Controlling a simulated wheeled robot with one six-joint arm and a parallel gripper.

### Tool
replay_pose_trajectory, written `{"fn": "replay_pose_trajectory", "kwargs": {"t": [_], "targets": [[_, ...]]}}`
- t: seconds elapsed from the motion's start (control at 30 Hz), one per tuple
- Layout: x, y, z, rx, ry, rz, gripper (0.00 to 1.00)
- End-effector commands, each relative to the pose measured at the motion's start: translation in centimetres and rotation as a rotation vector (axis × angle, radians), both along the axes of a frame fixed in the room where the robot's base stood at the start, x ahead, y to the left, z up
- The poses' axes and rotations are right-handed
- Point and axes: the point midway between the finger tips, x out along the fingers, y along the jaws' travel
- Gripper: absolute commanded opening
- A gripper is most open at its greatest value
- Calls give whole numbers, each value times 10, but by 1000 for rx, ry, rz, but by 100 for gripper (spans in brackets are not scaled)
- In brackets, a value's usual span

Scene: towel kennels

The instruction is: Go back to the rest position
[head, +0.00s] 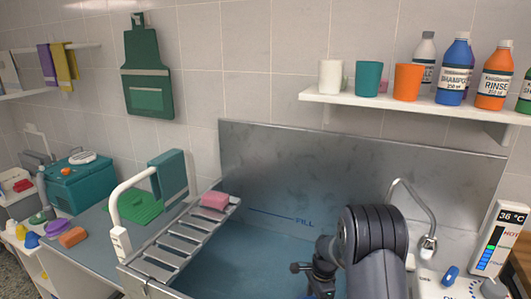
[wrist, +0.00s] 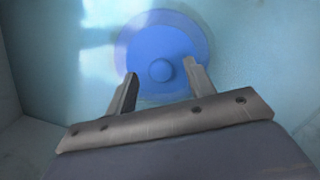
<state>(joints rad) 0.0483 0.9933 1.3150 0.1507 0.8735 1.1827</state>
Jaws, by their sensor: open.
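My gripper (wrist: 160,78) is open in the wrist view, its two fingers apart and empty. Ahead of the fingertips is a round blue plug (wrist: 158,40) with a knob in its middle, lying on the pale blue basin floor. The knob shows just beyond the gap between the fingers, and nothing is gripped. In the head view my arm reaches down into the steel basin (head: 330,160); the fingertips and the plug cannot be made out there.
A slatted rack (head: 180,240) spans the basin's left side, with a pink soap (head: 215,200) on it. A curved tap (head: 428,240) stands right of my arm. A shelf (head: 400,108) with cups and bottles hangs above the back wall. A temperature panel (head: 500,240) is at right.

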Motion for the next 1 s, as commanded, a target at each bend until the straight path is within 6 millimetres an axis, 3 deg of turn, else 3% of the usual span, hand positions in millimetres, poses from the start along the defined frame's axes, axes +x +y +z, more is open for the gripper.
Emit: {"fn": "replay_pose_trajectory", "kwargs": {"t": [0.5, 1.0], "targets": [[0, 0, -9, 0, 1, -1, 51], [4, -12, 90, -1, -4, -1, 51]]}}
